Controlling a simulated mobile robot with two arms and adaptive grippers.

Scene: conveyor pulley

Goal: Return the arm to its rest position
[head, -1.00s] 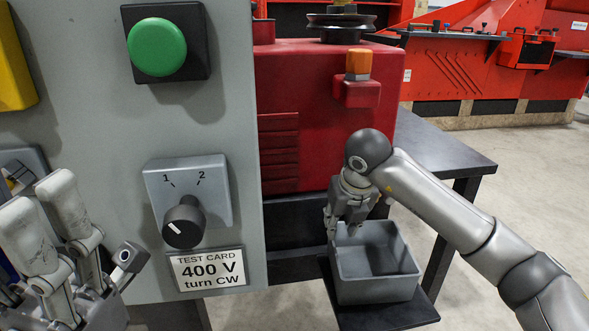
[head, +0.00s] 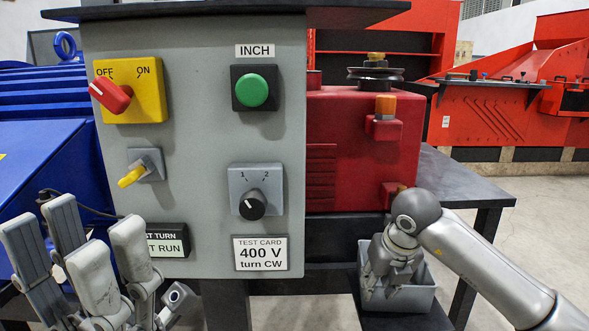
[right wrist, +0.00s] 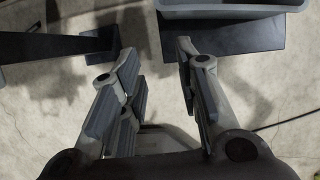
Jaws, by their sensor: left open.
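In the head view my right arm comes in from the right. Its gripper (head: 384,290) hangs in front of the left part of a grey bin (head: 420,298). In the right wrist view the fingers of this gripper (right wrist: 158,68) are apart with nothing between them, and the bin's edge (right wrist: 235,10) shows at the top right, beyond the fingers. My left gripper (head: 88,225) is at the lower left of the head view, open and empty, its fingers pointing up in front of the blue machine and the panel's lower left.
A grey control panel (head: 200,190) carries a red switch handle (head: 110,95), yellow lever (head: 132,176), green button (head: 252,90) and black knob (head: 253,205). A red machine (head: 345,150) stands behind the bin on a dark table (head: 455,180). Floor at the right is clear.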

